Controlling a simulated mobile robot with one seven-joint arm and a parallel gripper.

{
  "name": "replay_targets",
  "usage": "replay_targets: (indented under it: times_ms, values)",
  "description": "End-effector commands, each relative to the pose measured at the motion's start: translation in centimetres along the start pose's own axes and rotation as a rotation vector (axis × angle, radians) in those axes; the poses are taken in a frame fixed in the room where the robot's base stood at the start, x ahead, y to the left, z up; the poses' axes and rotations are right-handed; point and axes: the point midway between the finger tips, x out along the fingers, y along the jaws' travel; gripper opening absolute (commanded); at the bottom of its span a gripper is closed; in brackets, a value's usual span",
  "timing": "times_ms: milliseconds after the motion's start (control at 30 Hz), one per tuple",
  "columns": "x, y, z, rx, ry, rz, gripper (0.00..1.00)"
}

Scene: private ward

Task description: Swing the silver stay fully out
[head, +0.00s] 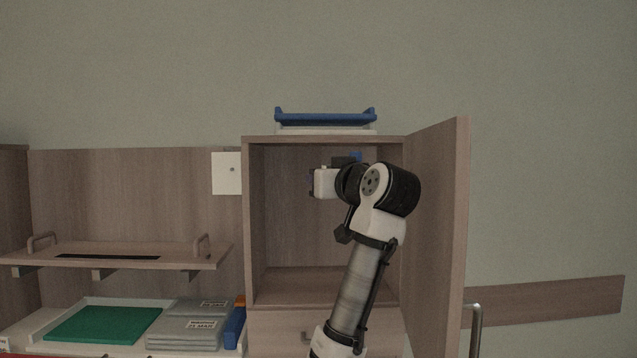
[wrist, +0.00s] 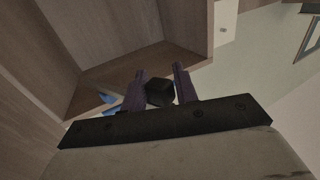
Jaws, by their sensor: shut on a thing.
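In the wrist view, the two purple fingers of my gripper (wrist: 160,84) are closed on a small dark block (wrist: 160,93), one on each side. I cannot tell what the block is attached to. I cannot make out the silver stay for certain in either view; my arm and gripper cover part of the cabinet's inside. The cabinet door (head: 437,210) stands open on the right.
A blue tray (head: 325,118) lies on top of the cabinet. A white plate (head: 227,173) is on the left panel. A wooden shelf (head: 115,254) with handles, a green item (head: 103,325) and grey packs (head: 190,325) are left. A bent metal bar (head: 475,325) stands lower right.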

Motion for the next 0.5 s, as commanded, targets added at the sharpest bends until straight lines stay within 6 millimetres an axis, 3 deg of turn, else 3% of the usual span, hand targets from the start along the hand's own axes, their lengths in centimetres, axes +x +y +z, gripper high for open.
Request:
replay_targets:
  times_ms: [500]
  values:
    - [-0.71, -0.38, 0.03, -0.007, -0.004, -0.016, 0.0]
